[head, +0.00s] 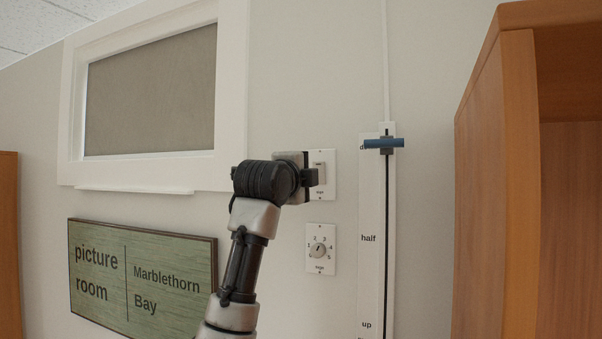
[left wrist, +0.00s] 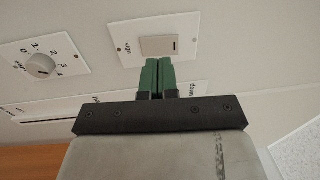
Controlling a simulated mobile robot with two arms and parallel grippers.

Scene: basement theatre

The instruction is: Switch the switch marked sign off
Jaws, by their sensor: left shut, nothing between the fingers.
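The switch marked sign is a pale rocker (head: 319,158) on a white wall plate (head: 329,182). In the left wrist view the rocker (left wrist: 158,46) has a dark mark near one end, and the word sign is on its plate (left wrist: 121,38). My left gripper (head: 313,177) is in front of the plate and hides part of it. In the left wrist view its green fingers (left wrist: 158,64) are shut with nothing between them, tips close at the rocker's edge. I cannot tell whether they touch it. My right gripper is out of view.
Below is a dial plate (head: 327,265) with a round knob (head: 318,249). To the right is a vertical slider with a blue handle (head: 384,143). A wooden cabinet (head: 490,180) stands at right. A picture room sign (head: 160,283) and a framed panel (head: 150,90) are at left.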

